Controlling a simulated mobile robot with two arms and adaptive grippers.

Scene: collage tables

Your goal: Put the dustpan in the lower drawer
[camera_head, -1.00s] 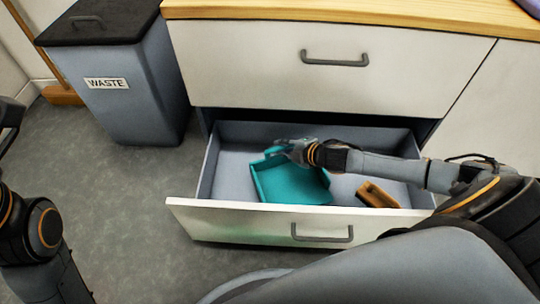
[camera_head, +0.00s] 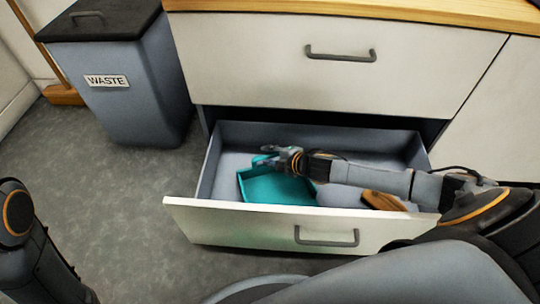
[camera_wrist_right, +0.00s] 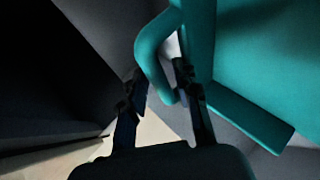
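The teal dustpan (camera_head: 278,188) lies inside the open lower drawer (camera_head: 232,208), left of its middle, with its front part hidden behind the drawer front. My right gripper (camera_head: 270,158) is in the drawer at the dustpan's handle end. In the right wrist view, the two dark fingers (camera_wrist_right: 158,88) stand apart, with the teal handle (camera_wrist_right: 150,55) passing between them and a gap showing beside it. The dustpan body (camera_wrist_right: 262,60) fills the right of that view. My left gripper is out of view; only part of the left arm shows at lower left.
A brown brush-like object (camera_head: 382,201) lies in the drawer to the right, partly under my right arm. The upper drawer (camera_head: 335,85) is shut above. A grey waste bin (camera_head: 130,105) stands at left. Grey floor (camera_head: 120,200) is clear in front of it.

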